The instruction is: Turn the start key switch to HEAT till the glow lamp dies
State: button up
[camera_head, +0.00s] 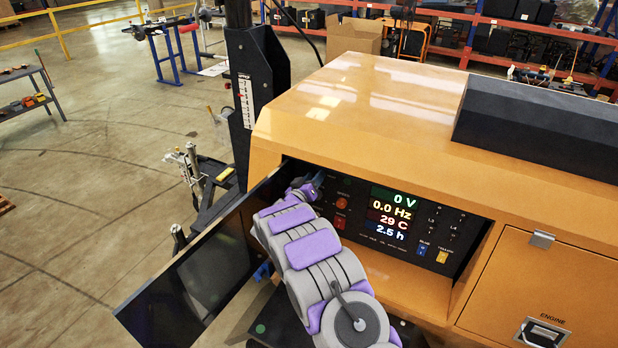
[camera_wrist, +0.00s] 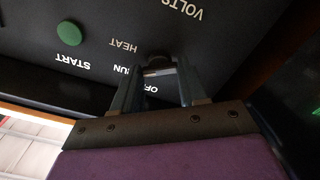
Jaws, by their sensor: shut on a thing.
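The start key switch (camera_wrist: 158,72) shows in the wrist view as a small part between my fingertips, mostly hidden by them. My gripper (camera_wrist: 160,64) is shut on it. The labels OFF, RUN, HEAT and START run in an arc beside it, upside down in this view. Which label the key points at I cannot tell. A round green button or lamp (camera_wrist: 69,33) sits near START and does not look brightly lit. In the head view, my gripper (camera_head: 314,181) is at the left end of the dark control panel (camera_head: 372,248). No glow lamp can be made out there.
The panel's display (camera_head: 392,214) reads 0 V, 0.0 Hz, 29 C and 2.5 h. Orange-red buttons (camera_head: 342,197) sit right of my gripper. An open dark door (camera_head: 190,285) stands left of my arm. The orange housing (camera_head: 360,110) overhangs the recessed panel.

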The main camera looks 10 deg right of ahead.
jog(key=shift+a+f+m, duration=0.1)
jog(key=shift+f+m, duration=0.05)
jog(key=shift+m, duration=2.85)
jog(key=o, duration=1.1)
jog(key=shift+a, duration=0.15)
jog(key=shift+c, duration=0.2)
